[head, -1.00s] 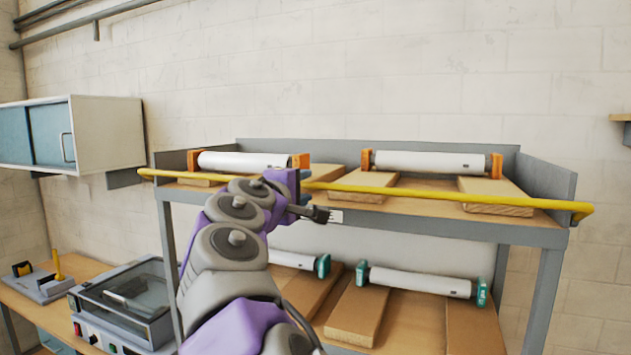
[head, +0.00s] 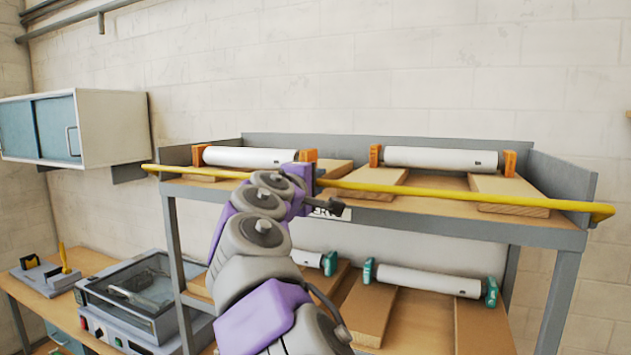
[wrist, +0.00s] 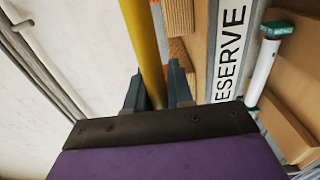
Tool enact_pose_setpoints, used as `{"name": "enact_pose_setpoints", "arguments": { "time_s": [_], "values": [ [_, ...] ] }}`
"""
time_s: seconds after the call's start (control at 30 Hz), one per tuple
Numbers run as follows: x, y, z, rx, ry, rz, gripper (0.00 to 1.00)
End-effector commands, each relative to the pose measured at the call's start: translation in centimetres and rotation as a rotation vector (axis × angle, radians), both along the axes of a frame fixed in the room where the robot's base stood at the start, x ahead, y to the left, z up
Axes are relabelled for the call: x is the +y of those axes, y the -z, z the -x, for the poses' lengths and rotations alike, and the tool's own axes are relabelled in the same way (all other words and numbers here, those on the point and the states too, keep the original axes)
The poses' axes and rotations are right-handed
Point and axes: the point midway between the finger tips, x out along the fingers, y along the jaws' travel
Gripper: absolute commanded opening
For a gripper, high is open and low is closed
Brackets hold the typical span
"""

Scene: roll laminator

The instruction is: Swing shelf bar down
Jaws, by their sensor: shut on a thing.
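The yellow shelf bar (head: 465,198) runs across the front of the upper shelf (head: 480,231), just above its front edge, from the left end to the right end. My gripper (head: 322,185) is at the middle of the bar, partly hidden by my own arm in the head view. In the wrist view the bar (wrist: 147,50) passes between the two dark fingers of my gripper (wrist: 157,88), which are shut around it.
Two white rollers with orange ends (head: 440,158) lie on the upper shelf. Rollers with teal ends (head: 430,281) lie on the lower shelf. A RESERVE label (wrist: 230,52) is on the shelf edge. A laminator (head: 145,300) stands at lower left; a wall cabinet (head: 90,126) hangs above it.

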Motion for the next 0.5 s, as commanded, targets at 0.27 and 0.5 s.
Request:
{"name": "enact_pose_setpoints", "arguments": {
  "time_s": [0.27,0.5],
  "values": [
    [0.33,-0.11,0.08,-0.003,-0.007,0.001,0.0],
    [0.35,-0.15,0.11,-0.004,-0.008,0.001,0.0]
  ]
}}
